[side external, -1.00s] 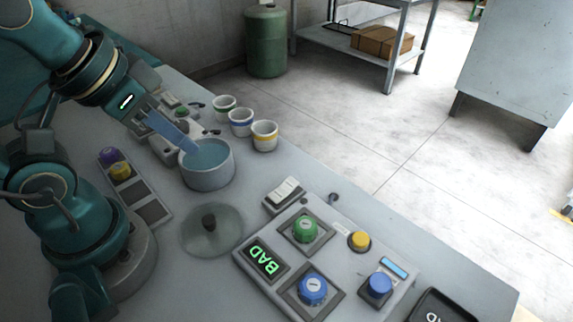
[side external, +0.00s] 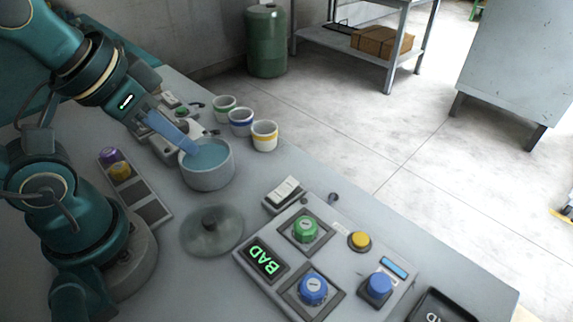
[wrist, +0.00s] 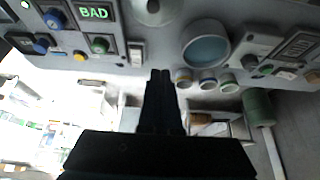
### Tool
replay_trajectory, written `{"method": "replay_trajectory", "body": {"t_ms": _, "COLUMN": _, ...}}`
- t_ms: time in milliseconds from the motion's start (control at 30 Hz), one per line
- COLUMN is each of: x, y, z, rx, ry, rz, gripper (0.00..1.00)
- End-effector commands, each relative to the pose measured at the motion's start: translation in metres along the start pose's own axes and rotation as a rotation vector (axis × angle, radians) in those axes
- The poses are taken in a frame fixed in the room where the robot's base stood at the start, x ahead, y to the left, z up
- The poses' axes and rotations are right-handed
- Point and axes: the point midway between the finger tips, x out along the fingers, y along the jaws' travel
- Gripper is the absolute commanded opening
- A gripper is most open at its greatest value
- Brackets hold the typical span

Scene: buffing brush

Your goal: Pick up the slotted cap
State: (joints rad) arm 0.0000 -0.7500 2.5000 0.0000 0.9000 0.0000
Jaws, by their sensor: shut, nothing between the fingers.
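Two round caps with a pale slot-like mark on top sit in square frames on the grey panel: a green cap (side external: 305,228) and a blue cap (side external: 313,288). I cannot tell which of them is the slotted cap. In the wrist view the green cap (wrist: 100,45) and the blue cap (wrist: 42,46) show at the upper left. My gripper (side external: 194,150) is shut and empty, its bluish fingers slanting down over the round pot (side external: 208,178) of blue liquid, well away from both caps. In the wrist view my gripper (wrist: 160,73) shows as two dark fingers together.
A glass lid (side external: 212,232) lies between pot and panel. Three striped cups (side external: 240,122) stand behind the pot. A rack (side external: 150,209) with purple and yellow pieces is at left. The panel has a lit BAD display (side external: 264,261), a yellow button (side external: 359,241) and a blue knob (side external: 376,287).

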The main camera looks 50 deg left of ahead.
Motion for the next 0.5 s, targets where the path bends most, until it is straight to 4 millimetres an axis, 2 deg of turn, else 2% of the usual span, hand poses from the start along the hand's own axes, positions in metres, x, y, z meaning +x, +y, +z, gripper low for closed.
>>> {"method": "replay_trajectory", "body": {"t_ms": 67, "x": 0.0000, "y": 0.0000, "z": 0.0000, "rx": 0.000, "ry": 0.000, "rz": 0.000, "gripper": 0.00}}
{"method": "replay_trajectory", "body": {"t_ms": 100, "x": 0.0000, "y": 0.0000, "z": 0.0000, "rx": 0.000, "ry": 0.000, "rz": 0.000, "gripper": 0.15}}
{"method": "replay_trajectory", "body": {"t_ms": 267, "x": 0.0000, "y": 0.0000, "z": 0.0000, "rx": 0.000, "ry": 0.000, "rz": 0.000, "gripper": 0.77}}
{"method": "replay_trajectory", "body": {"t_ms": 300, "x": 0.0000, "y": 0.0000, "z": 0.0000, "rx": 0.000, "ry": 0.000, "rz": 0.000, "gripper": 0.81}}
{"method": "replay_trajectory", "body": {"t_ms": 500, "x": 0.0000, "y": 0.0000, "z": 0.0000, "rx": 0.000, "ry": 0.000, "rz": 0.000, "gripper": 0.81}}
